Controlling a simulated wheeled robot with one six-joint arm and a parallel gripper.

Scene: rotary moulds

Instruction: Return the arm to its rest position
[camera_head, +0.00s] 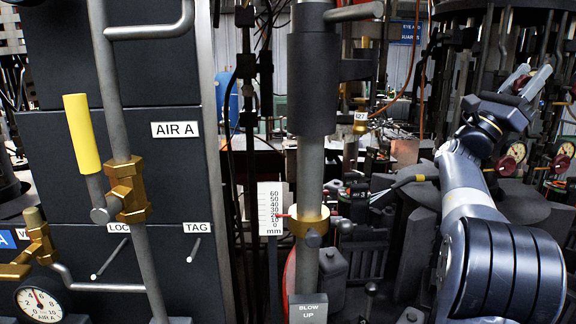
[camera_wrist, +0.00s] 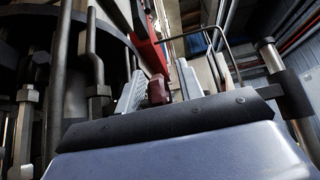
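My arm rises at the right of the head view, folded upward, with my gripper (camera_head: 530,80) at its upper end, pointing up and to the right. Its two grey fingers stand apart, with no object visible between them in the head view. In the wrist view the fingers (camera_wrist: 160,88) also stand apart. A dark red block (camera_wrist: 158,90) shows in the gap there; I cannot tell how far behind the fingers it is.
A dark panel (camera_head: 60,170) labelled AIR A stands at the left, with a yellow-handled lever (camera_head: 82,135) and a pressure gauge (camera_head: 40,304). A vertical pipe (camera_head: 310,170) with a millimetre scale (camera_head: 272,208) stands mid-view. Dark machinery with gauges (camera_head: 516,152) is close around my gripper.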

